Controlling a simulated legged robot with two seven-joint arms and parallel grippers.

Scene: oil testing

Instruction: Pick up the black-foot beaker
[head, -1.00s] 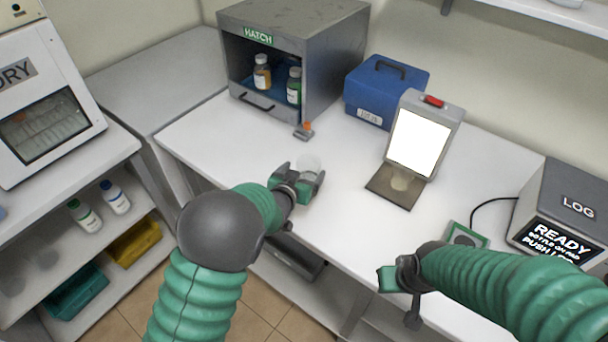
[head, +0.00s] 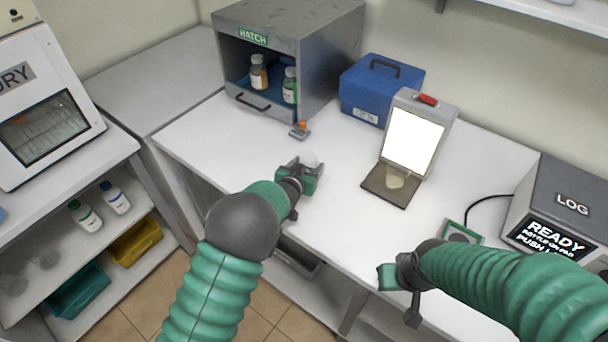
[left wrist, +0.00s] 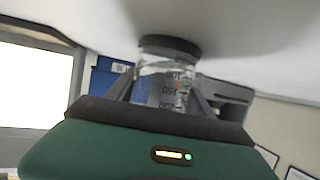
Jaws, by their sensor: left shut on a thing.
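The black-foot beaker (left wrist: 165,88) is clear glass with volume marks and a dark foot. In the left wrist view it appears foot upward, between the two grey fingers, with the white table above it in the picture. In the head view its pale round top (head: 309,160) shows between the jaws of my left gripper (head: 300,175), which is shut on it over the table's front left part. I cannot tell whether the foot touches the table. My right gripper (head: 398,279) hangs at the table's front edge; its jaw opening is unclear.
A grey hatch box (head: 315,60) holds two bottles. A blue case (head: 381,90) and a lit panel stand (head: 412,140) are at the back. A LOG box (head: 565,190) stands at right, with a small green-edged pad (head: 460,233) before it. The table between gripper and stand is clear.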

